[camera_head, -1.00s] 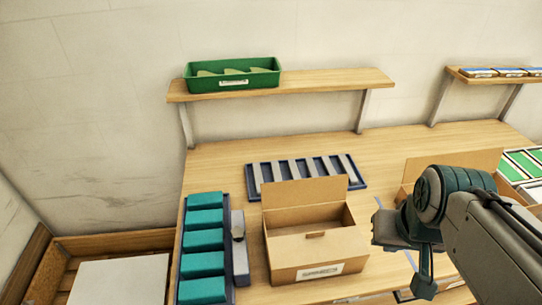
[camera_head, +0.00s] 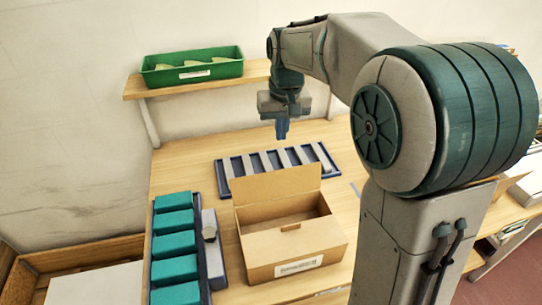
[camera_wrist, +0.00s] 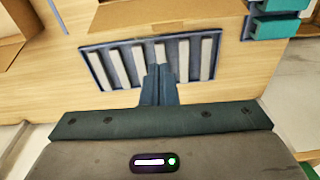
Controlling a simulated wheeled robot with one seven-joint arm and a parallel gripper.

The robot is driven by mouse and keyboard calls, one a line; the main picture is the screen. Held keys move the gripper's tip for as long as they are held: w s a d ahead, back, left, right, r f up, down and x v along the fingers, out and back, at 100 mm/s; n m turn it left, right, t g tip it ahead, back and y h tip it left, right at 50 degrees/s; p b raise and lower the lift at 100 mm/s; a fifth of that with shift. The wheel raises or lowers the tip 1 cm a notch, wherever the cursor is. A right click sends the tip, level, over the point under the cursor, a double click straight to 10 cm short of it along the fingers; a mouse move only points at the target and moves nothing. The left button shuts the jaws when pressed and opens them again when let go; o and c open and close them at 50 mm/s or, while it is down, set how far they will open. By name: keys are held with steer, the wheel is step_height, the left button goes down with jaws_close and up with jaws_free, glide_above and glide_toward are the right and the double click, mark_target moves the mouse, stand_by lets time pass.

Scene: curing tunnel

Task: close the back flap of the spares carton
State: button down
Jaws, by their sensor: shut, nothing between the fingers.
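An open cardboard carton (camera_head: 290,243) with a white label on its front stands on the bench in the head view. Its back flap (camera_head: 279,184) stands up at the rear edge; the inside looks empty. In the wrist view the back flap (camera_wrist: 165,20) shows at the top as a brown panel. I cannot read whether this is the spares carton. My gripper (camera_head: 283,130) is shut and empty, pointing down above the rear of the bench, behind and above the flap and apart from it. Its fingers (camera_wrist: 158,85) also show in the wrist view, closed together.
A blue tray with grey bars (camera_head: 228,168) lies behind the carton, below my gripper. Teal blocks (camera_head: 173,245) in a tray and a grey piece (camera_head: 211,250) stand left of the carton. A shelf (camera_head: 135,92) holds a green bin (camera_head: 160,75).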

mark_target(277, 182)
steer(key=w+a+f, duration=0.2)
steer(key=w+a, duration=0.1)
steer(key=w, duration=0.1)
steer(key=s+f+p, duration=0.2)
steer(key=s+f, duration=0.1)
steer(key=f, duration=0.5)
steer(key=shift+d+f, duration=0.35)
steer(key=shift+d, duration=0.05)
steer(key=shift+s, duration=0.15)
steer(key=shift+d, duration=0.1)
steer(key=shift+s+b, duration=0.1)
steer(key=shift+b, duration=0.35)
steer(key=shift+s+r+b, duration=0.1)
steer(key=shift+s+b, duration=0.05)
steer(key=shift+b, duration=0.15)
